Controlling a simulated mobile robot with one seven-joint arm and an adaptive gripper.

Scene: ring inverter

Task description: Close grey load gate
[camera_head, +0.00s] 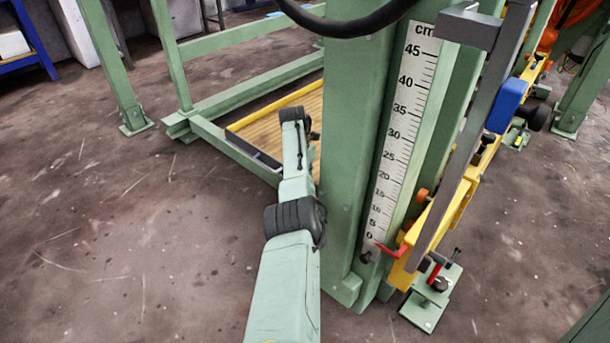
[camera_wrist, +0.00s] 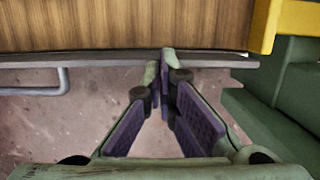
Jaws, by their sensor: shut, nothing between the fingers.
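The grey load gate shows in the wrist view as a thin grey strip (camera_wrist: 110,60) along the near edge of a wooden platform. In the head view, a dark grey edge (camera_head: 256,154) runs along the same platform, partly hidden by my arm. My gripper (camera_wrist: 160,62) is shut and empty. Its fingertips meet at the grey strip, overlapping it in the wrist view; I cannot tell whether they touch it. In the head view my gripper is mostly hidden behind the end of my arm.
The wooden platform (camera_wrist: 120,25) has a yellow rail (camera_wrist: 295,22) at its right. A bent grey tube (camera_wrist: 45,90) hangs at the left. A green post (camera_head: 350,170) with a centimetre scale (camera_head: 405,130) stands close right of my arm. The floor to the left is clear.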

